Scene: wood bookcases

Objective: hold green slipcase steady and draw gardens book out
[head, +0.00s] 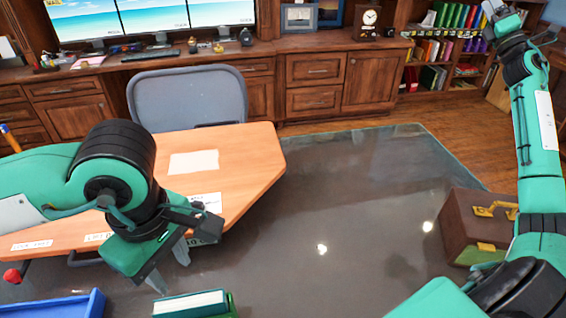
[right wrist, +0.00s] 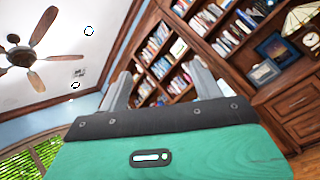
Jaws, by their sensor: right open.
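The green slipcase (head: 232,305) lies at the bottom edge of the head view, partly cut off. A pale block inside its green edges looks like the gardens book (head: 188,303), but no title is readable. My left gripper (head: 168,267) hangs just above and left of the slipcase, fingers apart and pointing down, with nothing between them. My right gripper is raised high at the upper right of the head view. In the right wrist view my right gripper (right wrist: 162,88) has its fingers apart and empty, facing the bookshelves.
A blue tray (head: 70,306) is at the lower left, near the slipcase. A brown case (head: 470,228) stands at the right of the dark glossy tabletop (head: 340,225), whose middle is clear. A wooden desk (head: 250,165) and grey chair (head: 190,95) are beyond.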

